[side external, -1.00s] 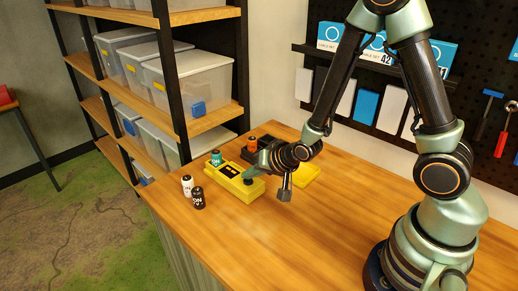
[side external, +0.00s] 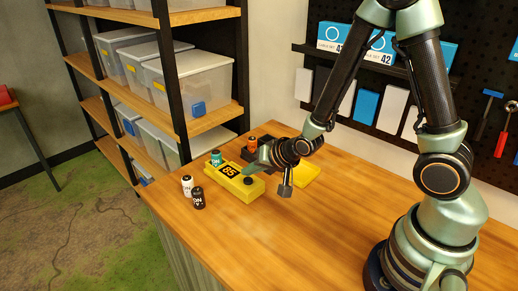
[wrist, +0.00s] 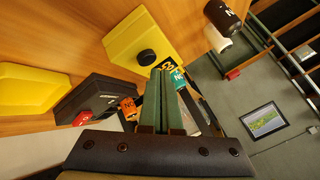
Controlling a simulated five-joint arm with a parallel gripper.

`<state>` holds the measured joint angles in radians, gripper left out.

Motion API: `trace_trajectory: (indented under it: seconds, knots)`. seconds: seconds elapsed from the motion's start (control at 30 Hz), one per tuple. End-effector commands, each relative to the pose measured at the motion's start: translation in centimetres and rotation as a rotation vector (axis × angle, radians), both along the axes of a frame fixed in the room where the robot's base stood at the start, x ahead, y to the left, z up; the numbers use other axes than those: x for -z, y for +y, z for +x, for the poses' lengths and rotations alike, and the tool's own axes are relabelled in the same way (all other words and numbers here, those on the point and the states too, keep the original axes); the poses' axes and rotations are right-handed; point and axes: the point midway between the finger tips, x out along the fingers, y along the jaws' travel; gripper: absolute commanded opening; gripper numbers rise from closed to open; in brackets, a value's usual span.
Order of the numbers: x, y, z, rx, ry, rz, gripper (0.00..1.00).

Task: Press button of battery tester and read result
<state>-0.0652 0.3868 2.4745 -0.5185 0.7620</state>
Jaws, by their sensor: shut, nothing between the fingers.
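The yellow battery tester (side external: 252,192) sits near the table's far left edge. Its dark display (side external: 230,171) shows lit orange digits that look like 85 in the side view. Its round black button (side external: 248,181) is uncovered; the button also shows in the wrist view (wrist: 147,57). A teal battery (side external: 216,158) stands at the tester's far end, also seen in the wrist view (wrist: 179,79). My gripper (side external: 249,170) is shut and empty, its tips just above and beside the button, apart from it. In the wrist view the closed green fingers (wrist: 160,73) partly hide the display.
A white battery (side external: 187,185) and a black battery (side external: 198,198) stand left of the tester. An orange battery (side external: 252,145) is by a dark box behind. A yellow tray (side external: 307,173) lies to the right. The table front is clear.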

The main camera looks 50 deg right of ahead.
Motion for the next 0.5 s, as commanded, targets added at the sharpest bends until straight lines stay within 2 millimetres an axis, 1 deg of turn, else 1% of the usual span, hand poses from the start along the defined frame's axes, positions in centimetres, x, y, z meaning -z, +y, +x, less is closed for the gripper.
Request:
trace_trajectory:
  seconds: [0.33, 0.5]
  knots:
    - [-0.2, 0.0, 0.0, 0.000, -0.001, 0.000, 0.00]
    - [-1.5, 0.0, 0.1, 0.000, -0.006, 0.000, 0.00]
